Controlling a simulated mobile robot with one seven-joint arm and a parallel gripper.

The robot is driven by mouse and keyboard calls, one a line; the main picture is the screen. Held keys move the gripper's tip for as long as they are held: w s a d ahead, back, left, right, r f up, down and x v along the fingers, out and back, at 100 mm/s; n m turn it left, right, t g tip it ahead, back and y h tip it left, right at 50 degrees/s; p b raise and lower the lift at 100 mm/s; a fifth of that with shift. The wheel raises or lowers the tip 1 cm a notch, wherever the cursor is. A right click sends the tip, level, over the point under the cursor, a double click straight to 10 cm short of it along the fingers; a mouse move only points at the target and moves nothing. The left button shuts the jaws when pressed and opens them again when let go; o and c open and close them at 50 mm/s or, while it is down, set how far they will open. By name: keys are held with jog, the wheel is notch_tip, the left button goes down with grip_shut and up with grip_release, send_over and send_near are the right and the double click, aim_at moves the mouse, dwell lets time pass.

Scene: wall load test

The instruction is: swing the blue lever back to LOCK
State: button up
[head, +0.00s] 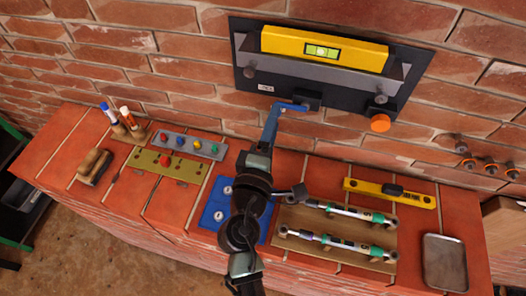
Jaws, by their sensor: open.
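The blue lever (270,127) is on the dark wall plate (415,85). It joins a black block at the plate's lower edge; one part runs left from the block and a longer part runs down in the picture. A small white label (265,87) sits on the plate up and left of the lever; its print is too small to read surely. My gripper (262,150) is open at the lower end of the blue part. My arm hides its fingers, so I cannot tell whether they touch the lever.
A grey bracket (340,78) carries a yellow spirit level (290,42); an orange knob (380,123) is below right.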

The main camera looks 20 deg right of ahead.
jog(key=b+v, duration=0.2)
jog(key=v, duration=0.7)
jog(key=shift+s+a+b, duration=0.2)
jog(key=shift+s+b, duration=0.05)
jog(key=shift+b, duration=0.05)
jog(key=w+a+r+m+t+y, duration=0.1)
jog(key=w+r+m+t, duration=0.15)
jog(key=r, duration=0.65)
jog(key=w+a+r+m+t+y, duration=0.15)
jog(key=r+m, duration=0.25)
jog(key=r, duration=0.4)
jog(key=w+a+r+m+t+y, duration=0.1)
jog(key=w+r+m+t, duration=0.15)
jog(key=r, duration=0.65)
jog(key=s+a+r+t+y, duration=0.2)
jog(key=s+r, duration=0.1)
jog(key=r, duration=0.3)
jog(key=s+a+r+m+t+y, duration=0.1)
jog(key=s+a+r+t+y, duration=0.1)
jog(key=r, duration=0.5)
jog(key=s+a+r+m+t+y, duration=0.1)
jog(key=s+a+r+t+y, duration=0.1)
jog(key=r, duration=0.4)
jog(key=shift+s+r, duration=0.3)
jog(key=shift+s, duration=0.55)
jog(key=shift+y, duration=0.25)
